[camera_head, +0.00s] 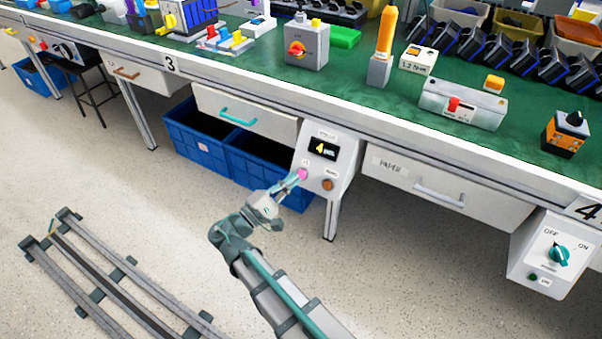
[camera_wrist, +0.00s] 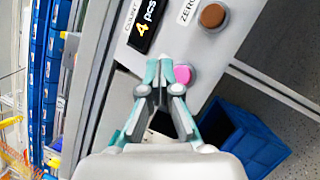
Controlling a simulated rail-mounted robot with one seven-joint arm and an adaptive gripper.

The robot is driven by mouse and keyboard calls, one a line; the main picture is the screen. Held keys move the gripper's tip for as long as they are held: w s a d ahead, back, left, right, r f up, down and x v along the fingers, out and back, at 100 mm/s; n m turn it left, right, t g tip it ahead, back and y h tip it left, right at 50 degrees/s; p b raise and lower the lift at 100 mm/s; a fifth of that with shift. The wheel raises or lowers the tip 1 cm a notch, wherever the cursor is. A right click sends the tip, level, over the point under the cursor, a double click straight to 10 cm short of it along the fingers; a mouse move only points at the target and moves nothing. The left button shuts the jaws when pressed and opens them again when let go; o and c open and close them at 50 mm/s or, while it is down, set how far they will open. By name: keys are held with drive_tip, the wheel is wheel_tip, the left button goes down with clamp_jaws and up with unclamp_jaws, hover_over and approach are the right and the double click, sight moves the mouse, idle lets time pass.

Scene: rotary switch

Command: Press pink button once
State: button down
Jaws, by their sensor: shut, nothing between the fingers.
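The pink button (camera_head: 302,174) is on the lower left of the front of a white control box (camera_head: 342,171) under the table edge. It also shows in the wrist view (camera_wrist: 183,74), just right of my fingertips. My gripper (camera_head: 294,180) is shut and empty, with its fingertips close to the pink button; in the wrist view the fingertips (camera_wrist: 159,68) overlap its left side. I cannot tell whether they touch it. The box's dark display (camera_head: 323,149) reads "4 pcs", also in the wrist view (camera_wrist: 147,25).
A brown button (camera_head: 327,185) sits right of the pink one, marked "ZERO" in the wrist view. Blue crates (camera_head: 257,163) stand below and left of the box. A drawer marked "PAPER" (camera_head: 408,180) is to the right. The floor in front is clear apart from rails (camera_head: 110,287).

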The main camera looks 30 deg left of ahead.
drive_tip(key=shift+s+r+p, duration=0.2)
drive_tip(key=shift+s+r, duration=0.25)
drive_tip(key=shift+s, duration=0.25)
drive_tip(key=shift+s+r+p, duration=0.2)
drive_tip(key=shift+s+r, duration=0.2)
drive_tip(key=shift+s, duration=0.3)
drive_tip(key=shift+d, duration=0.1)
drive_tip(key=s+d+f+m+g+h, duration=0.35)
drive_tip(key=d+f+g, duration=0.55)
drive_tip(key=d+f, duration=0.6)
drive_tip(key=s+d+f+m+g+h, duration=0.2)
drive_tip(key=d+f+m+g, duration=0.2)
drive_tip(key=d+f+g, duration=0.9)
drive_tip(key=s+d+f+m+g+y, duration=0.4)
drive_tip(key=s+d+m+g+y, duration=0.15)
drive_tip(key=s+d, duration=0.6)
drive_tip(key=s+d+f+m+g+y, duration=0.3)
drive_tip(key=s+d+m+g+y, duration=0.3)
drive_tip(key=s+d, duration=0.55)
drive_tip(key=w+r+t+p, duration=0.3)
drive_tip(key=r+p, duration=0.5)
drive_tip(key=p, duration=0.5)
drive_tip(key=w+r+t+p, duration=0.4)
drive_tip(key=r+p, duration=0.4)
drive_tip(key=p, duration=0.6)
drive_tip(key=shift+w+a, duration=0.4)
drive_tip(key=shift+w, duration=0.2)
